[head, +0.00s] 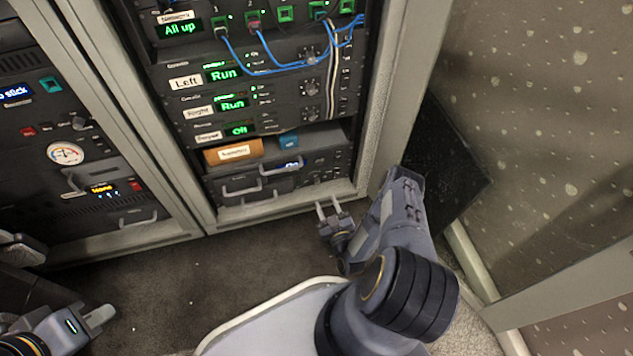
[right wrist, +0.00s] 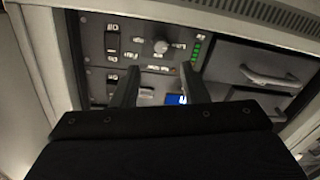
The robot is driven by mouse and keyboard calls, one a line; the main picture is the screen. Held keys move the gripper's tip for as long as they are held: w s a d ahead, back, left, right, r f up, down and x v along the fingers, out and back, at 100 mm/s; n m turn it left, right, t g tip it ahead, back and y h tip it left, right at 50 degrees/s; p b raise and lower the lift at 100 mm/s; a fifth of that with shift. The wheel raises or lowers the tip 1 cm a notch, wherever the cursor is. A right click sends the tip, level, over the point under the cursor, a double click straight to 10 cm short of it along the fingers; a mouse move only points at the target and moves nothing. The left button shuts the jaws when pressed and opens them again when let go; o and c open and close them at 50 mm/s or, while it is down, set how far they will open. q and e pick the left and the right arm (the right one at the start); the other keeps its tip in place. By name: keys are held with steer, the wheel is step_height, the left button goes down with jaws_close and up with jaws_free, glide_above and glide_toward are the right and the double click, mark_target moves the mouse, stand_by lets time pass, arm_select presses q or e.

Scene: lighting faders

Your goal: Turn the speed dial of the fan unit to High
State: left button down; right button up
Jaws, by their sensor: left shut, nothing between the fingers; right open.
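A dark panel with a round grey dial (right wrist: 161,46) shows in the right wrist view, with small labels around the dial that I cannot read. I cannot tell its pointer position, nor be sure that this panel is the fan unit. My right gripper (right wrist: 158,68) is open, its fingers in front of the panel, with the dial beyond and between the tips. No contact is visible. In the head view my right gripper (head: 330,207) is low before the middle rack. My left gripper (head: 102,315) is shut and empty above the floor at the lower left.
The middle rack holds an orange box (head: 233,151), a teal item (head: 289,141) and blue cables (head: 270,70). Drawer handles (head: 240,189) stick out low on it. Another rack with a white gauge (head: 65,153) stands left. The dark floor (head: 190,285) between is clear.

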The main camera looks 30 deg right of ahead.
mark_target(318, 184)
steer(key=w+b, duration=0.1)
steer(key=w, duration=0.1)
steer(key=w+b, duration=0.1)
steer(key=w, duration=0.1)
steer(key=w+d, duration=0.1)
steer(key=w, duration=0.1)
steer(key=shift+w+f+b, duration=0.1)
steer(key=shift+w+b, duration=0.15)
steer(key=shift+b, duration=0.15)
steer(key=shift+w+d, duration=0.1)
steer(key=shift+w, duration=0.4)
jaws_close()
